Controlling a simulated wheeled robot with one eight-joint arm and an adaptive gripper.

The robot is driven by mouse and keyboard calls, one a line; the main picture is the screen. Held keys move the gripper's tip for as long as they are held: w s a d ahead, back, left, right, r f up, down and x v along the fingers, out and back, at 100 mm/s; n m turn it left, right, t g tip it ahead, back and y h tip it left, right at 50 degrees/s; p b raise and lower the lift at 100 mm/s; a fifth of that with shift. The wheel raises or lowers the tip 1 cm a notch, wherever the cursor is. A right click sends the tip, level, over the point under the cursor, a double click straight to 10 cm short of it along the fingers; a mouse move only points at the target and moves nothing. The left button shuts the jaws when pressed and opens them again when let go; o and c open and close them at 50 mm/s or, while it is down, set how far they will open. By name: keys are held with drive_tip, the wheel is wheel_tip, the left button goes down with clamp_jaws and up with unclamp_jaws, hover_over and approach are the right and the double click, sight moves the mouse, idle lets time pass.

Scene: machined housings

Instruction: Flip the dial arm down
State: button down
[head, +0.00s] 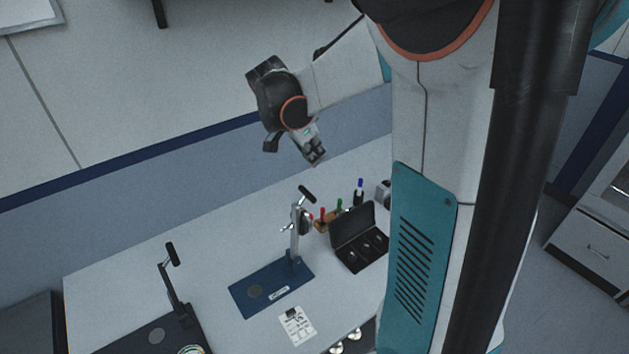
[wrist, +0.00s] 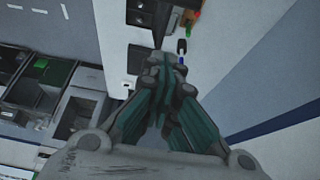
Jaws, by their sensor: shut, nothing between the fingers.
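A dial stand with a blue base (head: 272,288) stands on the white table in the head view. Its metal post carries a round dial and a black-handled arm (head: 307,194) that points up at a slant. A second stand with a dark base (head: 150,338) is at the lower left, with its own black-handled arm (head: 171,254) also raised. I cannot tell which of the two is the dial arm. My gripper (head: 316,159) is shut and empty, above and behind the blue stand, apart from both arms. In the wrist view my gripper (wrist: 168,60) covers part of the table.
An open black case (head: 360,240) stands right of the blue stand, with markers in a wooden holder (head: 324,226) behind it. The wrist view shows grey machinery (wrist: 75,110) at the left. The left rear tabletop is clear.

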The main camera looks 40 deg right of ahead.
drive_tip(key=shift+f, duration=0.1)
wheel_tip(320, 180, down, 9)
drive_tip(key=shift+d+f, duration=0.15)
drive_tip(key=shift+d, duration=0.05)
idle(0.5)
idle(0.4)
